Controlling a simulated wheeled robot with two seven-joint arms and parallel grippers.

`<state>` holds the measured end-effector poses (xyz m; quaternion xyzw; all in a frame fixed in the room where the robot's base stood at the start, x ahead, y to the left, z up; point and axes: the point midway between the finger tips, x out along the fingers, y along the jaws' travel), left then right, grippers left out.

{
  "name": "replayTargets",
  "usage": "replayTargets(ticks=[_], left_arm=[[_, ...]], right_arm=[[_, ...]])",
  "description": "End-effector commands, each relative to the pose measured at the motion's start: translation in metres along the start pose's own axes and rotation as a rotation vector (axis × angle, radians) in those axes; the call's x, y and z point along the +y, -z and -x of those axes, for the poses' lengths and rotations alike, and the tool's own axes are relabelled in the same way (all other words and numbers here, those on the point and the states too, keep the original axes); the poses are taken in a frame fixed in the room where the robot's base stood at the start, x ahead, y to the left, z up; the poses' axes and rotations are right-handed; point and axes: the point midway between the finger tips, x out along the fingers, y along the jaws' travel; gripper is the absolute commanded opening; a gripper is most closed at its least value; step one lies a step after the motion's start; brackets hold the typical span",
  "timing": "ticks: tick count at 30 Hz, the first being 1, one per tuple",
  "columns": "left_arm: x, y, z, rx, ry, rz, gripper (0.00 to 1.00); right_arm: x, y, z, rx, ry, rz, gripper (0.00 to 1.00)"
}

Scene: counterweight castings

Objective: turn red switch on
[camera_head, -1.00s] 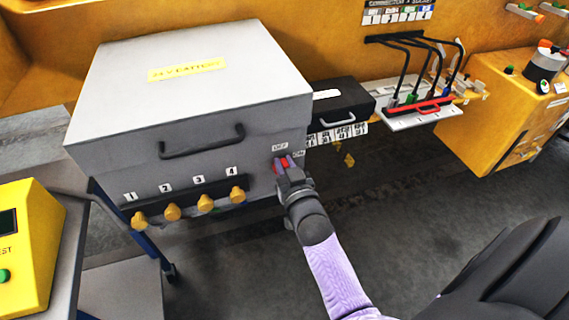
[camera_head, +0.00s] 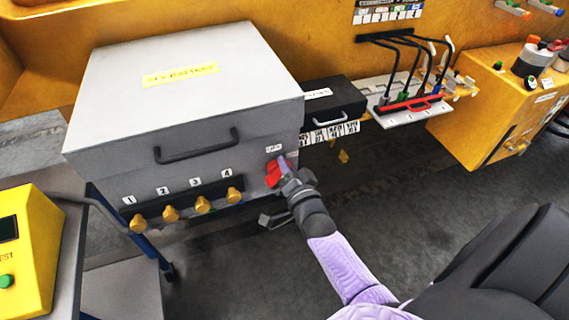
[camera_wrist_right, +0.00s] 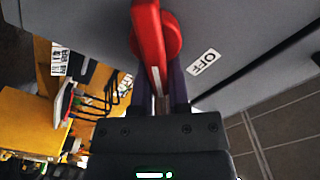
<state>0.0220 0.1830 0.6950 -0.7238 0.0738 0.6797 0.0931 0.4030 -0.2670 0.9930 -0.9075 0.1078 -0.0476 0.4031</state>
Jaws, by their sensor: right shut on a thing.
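The red switch (camera_head: 272,174) is on the front of the grey battery box (camera_head: 200,150), near its right edge. It is a rotary handle with a white line, seen close in the right wrist view (camera_wrist_right: 150,40). An OFF label (camera_wrist_right: 205,62) is beside it; in the head view the ON label is hidden by my gripper. My right gripper (camera_head: 284,166) is at the switch from the right, its purple fingers shut around the red handle. The fingers also flank the handle in the right wrist view (camera_wrist_right: 160,88). My left gripper is not in view.
Several yellow knobs (camera_head: 203,205) are left of the switch, below the box's black handle (camera_head: 196,148). A black case (camera_head: 335,105) stands to the right, then a white connector tray (camera_head: 410,108) with cables. A yellow tester (camera_head: 30,250) is at lower left.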

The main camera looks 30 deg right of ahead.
Motion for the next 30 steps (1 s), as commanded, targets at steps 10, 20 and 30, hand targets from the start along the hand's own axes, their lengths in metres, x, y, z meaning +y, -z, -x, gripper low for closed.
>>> replayTargets(ticks=[10,20,30], left_arm=[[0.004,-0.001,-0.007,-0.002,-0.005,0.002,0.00],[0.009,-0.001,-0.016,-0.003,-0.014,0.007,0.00],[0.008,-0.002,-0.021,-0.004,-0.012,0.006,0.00]], right_arm=[[0.010,-0.002,0.000,0.000,-0.001,-0.320,0.00],[0.017,-0.006,0.001,0.000,-0.002,-0.575,0.00],[0.019,-0.008,0.000,-0.001,-0.002,-0.717,0.00]])
